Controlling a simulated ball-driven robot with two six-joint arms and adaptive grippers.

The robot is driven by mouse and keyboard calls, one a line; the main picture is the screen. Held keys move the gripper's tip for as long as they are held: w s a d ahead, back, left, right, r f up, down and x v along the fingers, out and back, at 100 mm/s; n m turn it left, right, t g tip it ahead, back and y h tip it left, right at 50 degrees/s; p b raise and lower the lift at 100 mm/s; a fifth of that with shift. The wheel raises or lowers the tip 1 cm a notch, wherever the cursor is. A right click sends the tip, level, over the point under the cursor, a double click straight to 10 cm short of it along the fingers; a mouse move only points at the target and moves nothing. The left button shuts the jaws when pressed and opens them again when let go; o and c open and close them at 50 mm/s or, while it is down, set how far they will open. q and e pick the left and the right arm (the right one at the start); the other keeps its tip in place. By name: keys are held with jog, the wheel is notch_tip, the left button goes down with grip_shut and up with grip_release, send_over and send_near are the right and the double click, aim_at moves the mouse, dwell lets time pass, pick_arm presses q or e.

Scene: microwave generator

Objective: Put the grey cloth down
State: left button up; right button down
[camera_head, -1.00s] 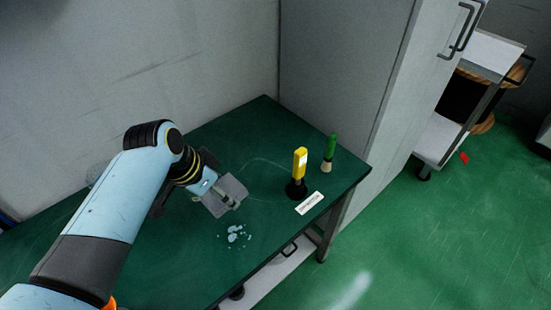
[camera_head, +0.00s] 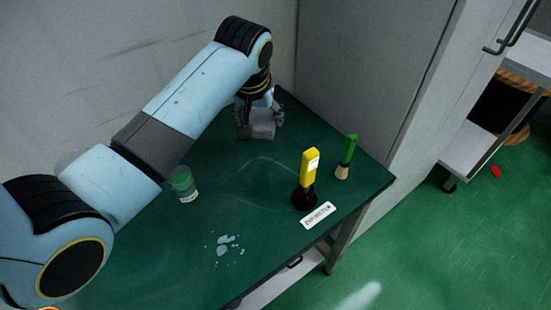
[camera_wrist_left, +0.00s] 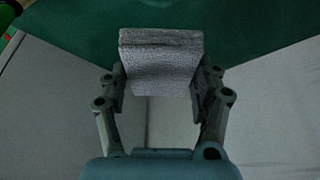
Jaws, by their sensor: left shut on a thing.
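The grey cloth (camera_head: 263,124) is a small folded block at the back of the green table, near the wall. My left gripper (camera_head: 258,122) reaches down over it from above. In the left wrist view my left gripper (camera_wrist_left: 160,95) is shut on the grey cloth (camera_wrist_left: 160,60), with one finger at each side of it. I cannot tell whether the cloth touches the tabletop. My right gripper is not in view.
The green table (camera_head: 240,185) holds a yellow device (camera_head: 310,167) on a black base, a green-handled brush (camera_head: 347,155), a white label (camera_head: 318,215), a jar (camera_head: 184,184) and pale spots (camera_head: 225,243). A grey cabinet (camera_head: 365,75) stands behind. The table's middle is clear.

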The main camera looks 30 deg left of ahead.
aim_at(261, 157)
pick_arm(q)
jog(key=shift+w+f, duration=0.1)
jog(key=shift+f, duration=0.15)
jog(key=shift+a+f+b, duration=0.25)
jog(key=shift+f+b, duration=0.2)
jog(key=shift+f, duration=0.05)
jog(key=f+b, duration=0.1)
jog(key=f, duration=0.9)
jog(key=shift+s, duration=0.2)
jog(key=o, duration=1.1)
jog(key=shift+f, duration=0.1)
jog(key=shift+o, duration=0.2)
